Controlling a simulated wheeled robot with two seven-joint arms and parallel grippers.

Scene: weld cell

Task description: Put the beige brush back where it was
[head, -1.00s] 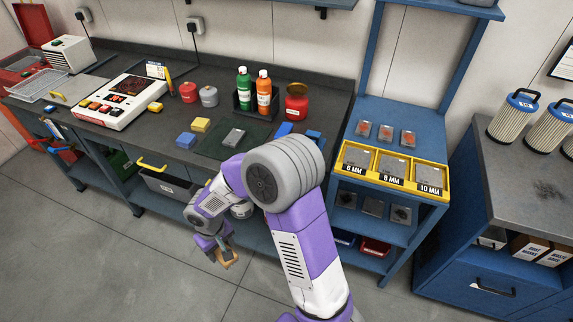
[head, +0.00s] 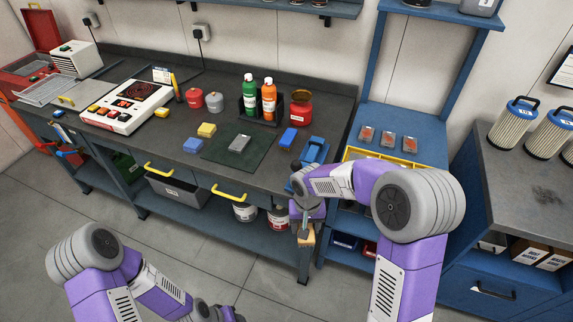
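The beige brush (head: 303,245) hangs in front of the bench's right front corner, below the top's level. My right gripper (head: 304,229) seems shut on it; the fingers are small and partly hidden. My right arm reaches in from the lower right and covers most of the yellow tray (head: 349,154) on the blue stand. My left gripper is at the bottom edge, too cut off to tell its state. A blue holder (head: 315,149) and a blue block (head: 288,138) lie at the bench's right end, near my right wrist.
On the dark bench (head: 330,112) are a green mat (head: 262,147) with a grey metal piece, yellow (head: 207,129) and blue (head: 193,145) blocks, bottles (head: 269,100) in a rack and a red can (head: 301,107). Three small plates (head: 388,137) lie on the blue stand. Floor in front is clear.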

